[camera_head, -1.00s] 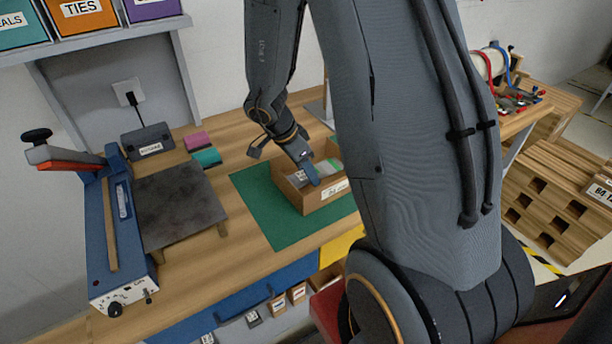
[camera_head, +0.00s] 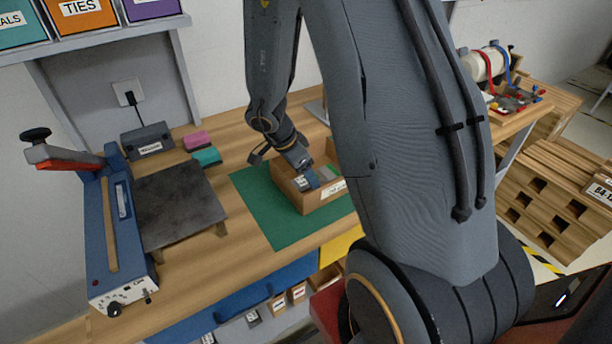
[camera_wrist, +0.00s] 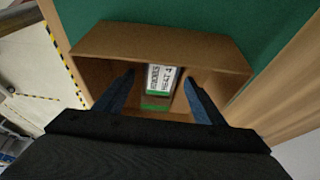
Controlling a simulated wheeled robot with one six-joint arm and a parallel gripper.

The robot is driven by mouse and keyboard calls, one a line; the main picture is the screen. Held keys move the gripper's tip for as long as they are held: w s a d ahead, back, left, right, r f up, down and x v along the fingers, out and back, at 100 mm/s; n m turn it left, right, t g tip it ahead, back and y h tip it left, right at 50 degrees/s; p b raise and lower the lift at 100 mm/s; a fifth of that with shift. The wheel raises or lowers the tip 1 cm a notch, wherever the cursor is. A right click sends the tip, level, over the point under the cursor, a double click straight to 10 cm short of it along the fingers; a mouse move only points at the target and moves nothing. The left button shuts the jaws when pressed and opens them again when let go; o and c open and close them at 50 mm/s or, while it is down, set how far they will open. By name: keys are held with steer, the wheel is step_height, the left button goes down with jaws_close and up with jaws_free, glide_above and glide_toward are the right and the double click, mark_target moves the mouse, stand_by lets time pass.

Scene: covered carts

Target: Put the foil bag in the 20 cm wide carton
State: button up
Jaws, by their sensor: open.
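An open brown carton (camera_head: 318,200) stands on the green mat, partly hidden by my arm. It also shows in the wrist view (camera_wrist: 110,37); its width cannot be read. In the wrist view a packet with a white printed label and green parts (camera_wrist: 162,80) sits inside the carton, between my fingers. It appears to be the foil bag, though little foil shows. My gripper (camera_wrist: 158,78) is open, its two blue fingers reaching into the carton on either side of the packet. In the head view my gripper (camera_head: 308,178) is low over the carton.
The green mat (camera_head: 262,205) has free room left of the carton. A dark plate (camera_head: 178,200) and a blue guillotine-like tool (camera_head: 115,240) stand at the left. Pink and teal blocks (camera_head: 206,157) lie behind. A wooden crate (camera_head: 550,200) is at the right.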

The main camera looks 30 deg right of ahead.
steer(key=v, duration=1.2)
steer(key=w+r+n+t, duration=0.3)
steer(key=w+t, duration=0.1)
steer(key=w, duration=0.2)
steer(key=w+a+r+n+t+y, duration=0.2)
steer(key=a+n+t+y, duration=0.1)
steer(key=a+n, duration=0.3)
steer(key=s+a+f+n+g, duration=0.1)
steer(key=s+n, duration=0.3)
steer(key=s, duration=0.4)
steer(key=s+a+f+n+g+y, duration=0.1)
steer(key=s+n+g, duration=0.3)
steer(key=s, duration=0.5)
steer(key=shift+f+n, duration=0.3)
steer(key=shift+f, duration=0.45)
steer(key=shift+a, duration=0.1)
